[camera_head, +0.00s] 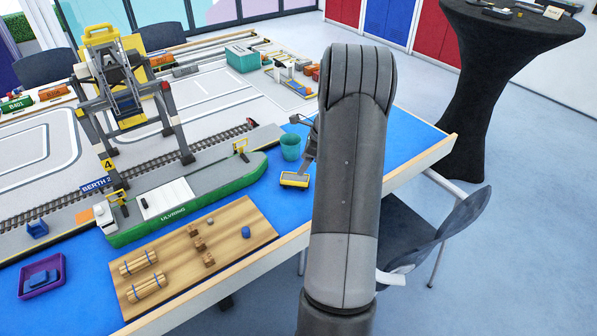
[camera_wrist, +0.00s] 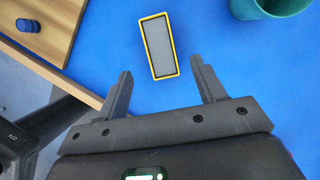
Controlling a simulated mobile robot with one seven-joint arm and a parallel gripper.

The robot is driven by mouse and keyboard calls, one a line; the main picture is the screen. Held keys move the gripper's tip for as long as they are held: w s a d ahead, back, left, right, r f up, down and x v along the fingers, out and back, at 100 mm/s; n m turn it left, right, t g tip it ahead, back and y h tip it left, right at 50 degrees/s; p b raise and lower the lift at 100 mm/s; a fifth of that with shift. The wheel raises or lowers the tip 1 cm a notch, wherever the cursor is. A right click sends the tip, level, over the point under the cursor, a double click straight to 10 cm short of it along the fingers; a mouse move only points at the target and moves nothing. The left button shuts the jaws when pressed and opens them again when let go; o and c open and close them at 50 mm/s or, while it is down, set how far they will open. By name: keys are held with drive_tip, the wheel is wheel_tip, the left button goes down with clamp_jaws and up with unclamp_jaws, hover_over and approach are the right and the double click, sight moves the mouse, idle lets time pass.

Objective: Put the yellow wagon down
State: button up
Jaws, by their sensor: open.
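The yellow wagon (camera_head: 295,180) rests on the blue table surface, to the right of the green ship's bow. In the wrist view the yellow wagon (camera_wrist: 158,46) shows a yellow rim around a grey inside and lies slightly tilted on the blue. My gripper (camera_wrist: 161,78) is open, with its two fingers apart. The wagon lies just beyond the fingertips, in line with the gap between them, and no finger visibly touches it. In the head view my gripper (camera_head: 305,150) is mostly hidden behind my arm.
A teal cup (camera_head: 290,148) stands close behind the wagon. The green ship (camera_head: 190,195) lies to the left. A wooden board (camera_head: 225,225) with small blocks and log bundles is in front of the ship. A purple tray (camera_head: 42,278) is at the far left. The table edge is near.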

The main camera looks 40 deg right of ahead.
drive_tip(key=s+a+r+n+h, duration=0.1)
drive_tip(key=s+a+r+n, duration=0.25)
drive_tip(key=a+r, duration=0.35)
drive_tip(key=s+a+r+n, duration=0.2)
drive_tip(key=a+r+n, duration=0.3)
drive_tip(key=a+r, duration=0.2)
drive_tip(key=s+a+r+n+h, duration=0.1)
drive_tip(key=s+a+r+n, duration=0.2)
drive_tip(key=a+r+n, duration=0.35)
drive_tip(key=s+a+r+n+t, duration=0.1)
drive_tip(key=s+a+n, duration=0.5)
drive_tip(key=s, duration=0.3)
drive_tip(key=s+a+r+n+t+h, duration=0.1)
drive_tip(key=s+a+r+n, duration=0.1)
drive_tip(key=s+a+n, duration=0.4)
drive_tip(key=s+a, duration=0.1)
drive_tip(key=s, duration=0.2)
